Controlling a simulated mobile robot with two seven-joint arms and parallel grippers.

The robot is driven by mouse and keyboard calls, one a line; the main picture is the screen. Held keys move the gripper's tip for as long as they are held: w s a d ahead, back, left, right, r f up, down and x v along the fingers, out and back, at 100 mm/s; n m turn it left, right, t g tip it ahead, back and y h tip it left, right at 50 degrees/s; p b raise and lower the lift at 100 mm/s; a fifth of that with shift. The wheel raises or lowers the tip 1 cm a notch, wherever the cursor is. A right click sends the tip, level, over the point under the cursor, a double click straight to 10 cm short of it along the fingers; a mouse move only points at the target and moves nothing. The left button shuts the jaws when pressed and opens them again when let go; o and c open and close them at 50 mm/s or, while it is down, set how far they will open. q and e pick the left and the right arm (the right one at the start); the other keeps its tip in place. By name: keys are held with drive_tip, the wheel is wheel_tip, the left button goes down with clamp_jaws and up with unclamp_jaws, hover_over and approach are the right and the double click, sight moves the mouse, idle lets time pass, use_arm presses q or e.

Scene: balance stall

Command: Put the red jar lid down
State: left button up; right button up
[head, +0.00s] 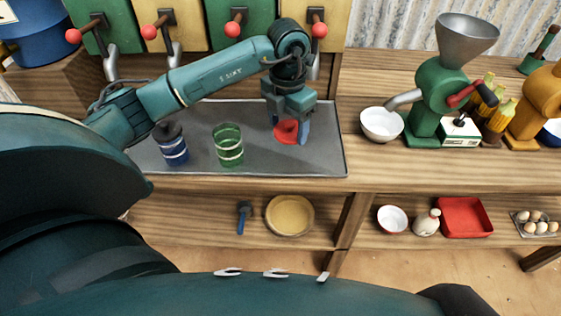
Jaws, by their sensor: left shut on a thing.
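My left gripper (288,128) is at the right part of the grey tray (200,166), pointing down. It is shut on the red jar lid (287,132), which is low over the tray; I cannot tell whether it touches the tray. A green glass jar (228,146) stands on the tray to the left of the lid, with an open top. My right gripper does not show.
A green grinder (428,116) and a white bowl (382,124) stand on the counter right of the tray. Bins with red-knobbed levers (155,32) line the back. A lower shelf holds a yellow bowl (290,216) and a red tray (465,218). The tray's front right is clear.

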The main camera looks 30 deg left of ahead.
sight(280, 125)
use_arm(q)
drive_tip(key=n, duration=0.1)
drive_tip(key=a+n, duration=0.1)
drive_tip(key=n, duration=0.1)
drive_tip(key=f+n, duration=0.1)
drive_tip(key=shift+w+a+f+n, duration=0.1)
drive_tip(key=shift+w+a+n, duration=0.15)
drive_tip(key=shift+n, duration=0.05)
drive_tip(key=n, duration=0.2)
drive_tip(key=a+n, duration=0.1)
drive_tip(key=shift+w+f+n+b, duration=0.2)
drive_tip(key=shift+f+n+b, duration=0.1)
drive_tip(key=shift+f, duration=0.05)
drive_tip(key=shift+a+f, duration=0.1)
drive_tip(key=shift+f, duration=0.25)
drive_tip(key=shift+n, duration=0.3)
wheel_tip(280, 125, down, 4)
drive_tip(key=shift+f, duration=0.25)
drive_tip(key=shift+f+p, duration=0.3)
drive_tip(key=shift+f, duration=0.3)
wheel_tip(280, 125, down, 3)
drive_tip(key=shift+f, duration=0.3)
drive_tip(key=shift+f, duration=0.1)
